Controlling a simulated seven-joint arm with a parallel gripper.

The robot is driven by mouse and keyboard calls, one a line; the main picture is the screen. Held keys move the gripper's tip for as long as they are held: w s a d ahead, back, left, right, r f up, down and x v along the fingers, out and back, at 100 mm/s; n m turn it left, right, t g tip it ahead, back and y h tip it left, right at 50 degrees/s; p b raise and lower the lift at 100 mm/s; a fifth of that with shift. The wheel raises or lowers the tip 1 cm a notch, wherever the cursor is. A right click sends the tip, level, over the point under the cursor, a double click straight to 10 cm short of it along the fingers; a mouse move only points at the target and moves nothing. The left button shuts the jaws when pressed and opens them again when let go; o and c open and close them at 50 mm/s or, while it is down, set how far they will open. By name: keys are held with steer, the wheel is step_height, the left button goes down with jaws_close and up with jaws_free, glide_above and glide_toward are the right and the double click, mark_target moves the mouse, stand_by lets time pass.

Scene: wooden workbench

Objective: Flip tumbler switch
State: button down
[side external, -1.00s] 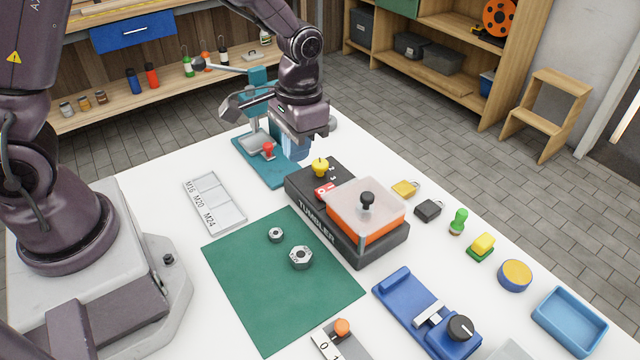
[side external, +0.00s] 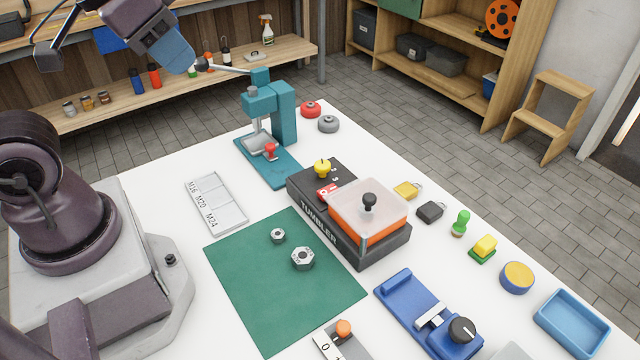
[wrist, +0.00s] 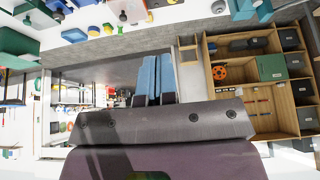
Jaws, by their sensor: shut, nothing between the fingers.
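The black box marked TUMBLER (side external: 308,205) sits on the white bench right of the green mat. A yellow knob (side external: 322,167) stands on its far end, beside a red label (side external: 327,192). A clear cover with a black knob (side external: 369,200) sits over an orange part (side external: 377,240) at its near end. Whether a switch lever lies under the cover is hard to tell. My gripper (side external: 180,62) is raised at the upper left, far from the box. In the wrist view its blue fingers (wrist: 155,78) are together and empty.
A teal press (side external: 270,105) stands behind the box; its lever tip appears close to my gripper. A grey tray (side external: 215,203) and green mat (side external: 250,290) with two nuts lie left. Padlocks, a blue clamp fixture (side external: 412,300) and a blue tray (side external: 571,320) line the right.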

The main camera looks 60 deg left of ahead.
steer(key=m+g, duration=0.6)
steer(key=m, duration=1)
glide_above(325, 191)
step_height(325, 191, down, 15)
steer(key=shift+r+m, duration=0.15)
steer(key=shift+m, duration=0.85)
step_height(325, 191, down, 14)
